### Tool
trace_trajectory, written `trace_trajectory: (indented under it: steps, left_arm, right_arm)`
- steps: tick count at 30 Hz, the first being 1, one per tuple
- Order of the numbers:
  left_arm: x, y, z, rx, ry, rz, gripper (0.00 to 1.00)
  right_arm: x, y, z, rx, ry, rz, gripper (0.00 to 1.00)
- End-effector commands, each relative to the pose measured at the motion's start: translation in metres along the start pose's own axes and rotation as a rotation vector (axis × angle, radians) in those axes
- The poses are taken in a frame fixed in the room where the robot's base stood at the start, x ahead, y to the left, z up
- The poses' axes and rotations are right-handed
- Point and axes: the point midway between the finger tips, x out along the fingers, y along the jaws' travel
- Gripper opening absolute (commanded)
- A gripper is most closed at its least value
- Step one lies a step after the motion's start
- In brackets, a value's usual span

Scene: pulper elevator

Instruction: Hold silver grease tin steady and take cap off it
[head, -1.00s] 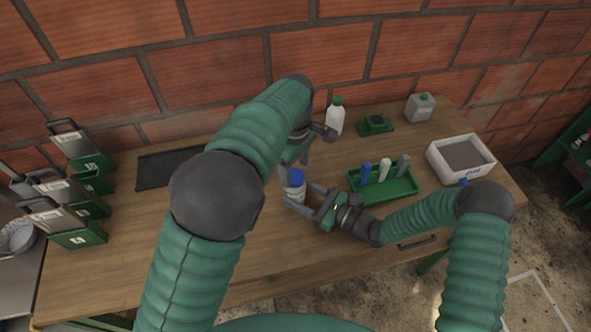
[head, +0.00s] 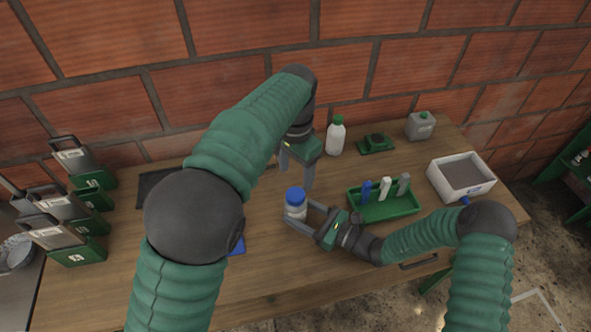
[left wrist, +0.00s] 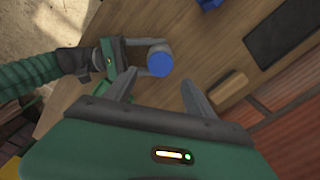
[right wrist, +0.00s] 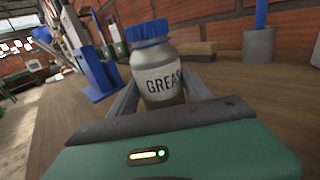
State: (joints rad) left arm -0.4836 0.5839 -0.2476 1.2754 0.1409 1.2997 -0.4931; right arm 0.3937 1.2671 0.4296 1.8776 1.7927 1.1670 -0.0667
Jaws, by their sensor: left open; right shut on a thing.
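The grease tin (right wrist: 162,86) is a grey jar with a white label reading "GREAS…" and a blue cap (right wrist: 147,31) on top. It stands upright near the middle of the bench, and its cap also shows in the head view (head: 296,195). My right gripper (head: 300,214) is shut on the tin's body from the right, one finger on each side in the right wrist view. My left gripper (head: 298,174) is open and empty, behind and above the tin, its fingers pointing down. In the left wrist view, the cap (left wrist: 160,65) shows just beyond the fingertips, apart from them.
A green tray (head: 405,207) with several upright tubes stands right of the tin. Behind are a white bottle (head: 336,137) and a grey can (head: 420,125). A white box (head: 432,183) stands far right. A brick wall bounds the back.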

Motion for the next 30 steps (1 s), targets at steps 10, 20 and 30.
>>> trace_trajectory:
  steps: [10, 20, 30]
  left_arm:
    - [0.028, 0.0, 0.001, 0.136, -0.005, 0.001, 0.63]
    - [0.076, 0.0, 0.0, 0.135, -0.002, -0.001, 0.63]
    - [0.078, 0.0, 0.0, 0.134, 0.0, -0.001, 0.54]
  right_arm:
    - [0.0, 0.0, 0.0, 0.0, 0.0, 0.0, 0.0]
    - [0.0, 0.0, 0.0, 0.0, 0.0, -0.001, 0.0]
    - [0.0, 0.0, 0.0, 0.0, 0.0, -0.001, 0.0]
